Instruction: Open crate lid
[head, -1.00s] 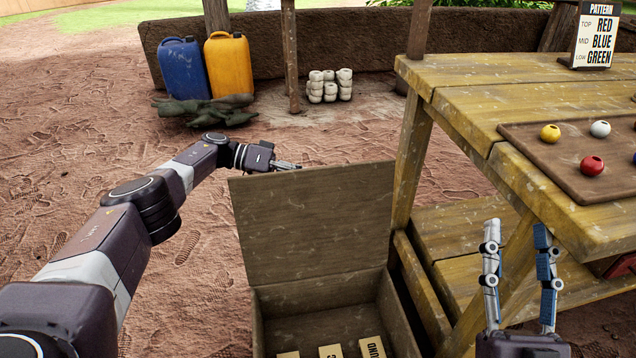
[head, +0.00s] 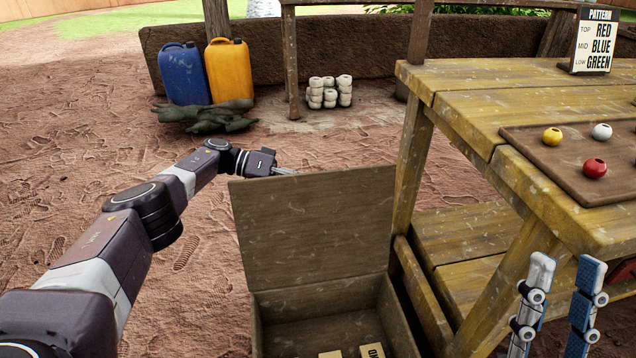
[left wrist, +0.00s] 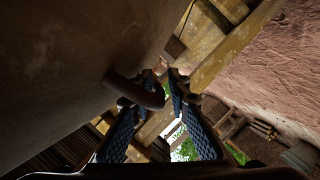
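The crate (head: 318,303) stands on the ground at the lower middle of the head view. Its wooden lid (head: 312,228) stands raised, nearly upright, at the back edge. My left gripper (head: 285,172) is at the lid's upper left corner, its fingers partly hidden behind the lid. In the left wrist view its fingers (left wrist: 163,75) are apart, with a brown rounded bar, likely a handle (left wrist: 138,92), by the left finger. The lid's face (left wrist: 75,60) fills the left side there. My right gripper (head: 565,262) is open and empty beside the table.
A wooden table (head: 480,110) stands at the right, with a brown tray (head: 545,150) of coloured balls and a pattern sign (head: 594,40). Light labelled pieces (head: 372,352) lie in the crate. Jerrycans (head: 228,72) and white pots (head: 330,92) stand behind.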

